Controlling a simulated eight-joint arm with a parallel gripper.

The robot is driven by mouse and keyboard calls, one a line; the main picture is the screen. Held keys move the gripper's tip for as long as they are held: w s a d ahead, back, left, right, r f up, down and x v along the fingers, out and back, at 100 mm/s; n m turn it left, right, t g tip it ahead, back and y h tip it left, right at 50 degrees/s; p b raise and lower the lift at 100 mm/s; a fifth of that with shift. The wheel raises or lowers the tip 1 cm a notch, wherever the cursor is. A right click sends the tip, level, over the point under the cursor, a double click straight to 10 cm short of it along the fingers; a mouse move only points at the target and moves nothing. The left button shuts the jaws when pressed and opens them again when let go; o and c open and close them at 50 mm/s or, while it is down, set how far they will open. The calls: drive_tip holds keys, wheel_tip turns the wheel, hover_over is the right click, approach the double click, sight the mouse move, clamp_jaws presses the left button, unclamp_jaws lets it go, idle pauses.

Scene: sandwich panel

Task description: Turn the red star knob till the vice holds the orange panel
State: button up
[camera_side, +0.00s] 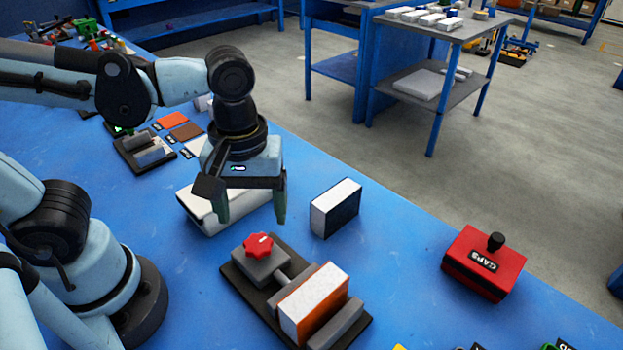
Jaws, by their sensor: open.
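The red star knob (258,246) sits on top of the grey block at the upper left end of the vice (235,277). The orange panel (289,316), with a white speckled face, stands upright between the vice's grey jaws. Whether both jaws touch it is hard to tell. My gripper (252,215) is open and empty, pointing down, above and slightly behind the knob. Its two green fingertips are apart, and neither appears to touch the knob.
A black-and-white panel (336,208) stands upright right of my gripper. A white block (205,216) lies behind the fingers. A red caps box (484,262) with a black handle is at the right. Blue table between vice and box is clear.

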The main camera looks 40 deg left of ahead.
sight(258, 243)
drive_tip(key=shift+f, duration=3.45)
drive_tip(key=c, duration=1)
